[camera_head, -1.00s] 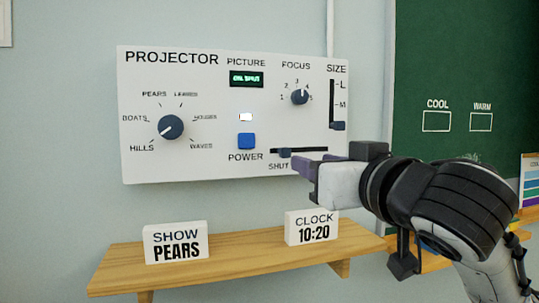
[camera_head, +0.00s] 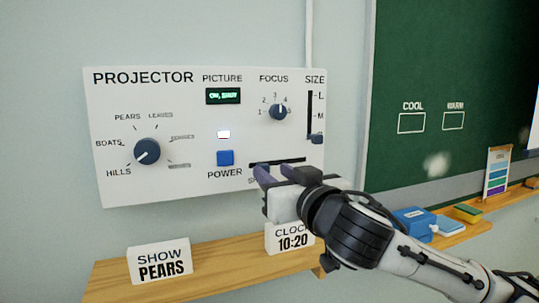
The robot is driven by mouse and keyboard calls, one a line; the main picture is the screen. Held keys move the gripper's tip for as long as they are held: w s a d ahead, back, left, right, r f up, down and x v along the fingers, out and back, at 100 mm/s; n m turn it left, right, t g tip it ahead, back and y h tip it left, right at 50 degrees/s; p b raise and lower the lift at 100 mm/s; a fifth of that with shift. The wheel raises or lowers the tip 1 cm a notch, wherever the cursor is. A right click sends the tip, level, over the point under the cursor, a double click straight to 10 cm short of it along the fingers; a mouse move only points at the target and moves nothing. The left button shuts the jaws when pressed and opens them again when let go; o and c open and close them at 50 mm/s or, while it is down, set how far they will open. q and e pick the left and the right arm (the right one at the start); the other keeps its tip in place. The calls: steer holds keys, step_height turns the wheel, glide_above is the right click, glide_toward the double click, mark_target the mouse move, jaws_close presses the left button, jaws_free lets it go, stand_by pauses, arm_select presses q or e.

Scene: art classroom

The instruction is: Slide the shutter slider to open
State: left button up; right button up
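The shutter slider's dark horizontal track (camera_head: 283,161) is low on the right part of the white projector panel (camera_head: 190,185). Its knob is hidden behind my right gripper, and the label under the track is mostly covered. My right gripper (camera_head: 264,177) is at the left part of the track, its purple fingertips close to the panel. I cannot tell whether it touches the knob or how far the fingers are apart. The green picture display (camera_head: 223,96) seems to read "ON, SHUT". My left gripper is not in view.
The blue power button (camera_head: 225,158) is just left of my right gripper. The size slider (camera_head: 316,138) and focus knob (camera_head: 279,112) are above. Below is a wooden shelf (camera_head: 215,262) with a PEARS sign (camera_head: 160,262) and a clock sign (camera_head: 290,240), partly covered by my arm.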

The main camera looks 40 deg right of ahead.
mark_target(266, 168)
steer(key=shift+x, duration=1.6)
steer(key=shift+f, duration=0.1)
steer(key=shift+c, duration=0.2)
jaws_close()
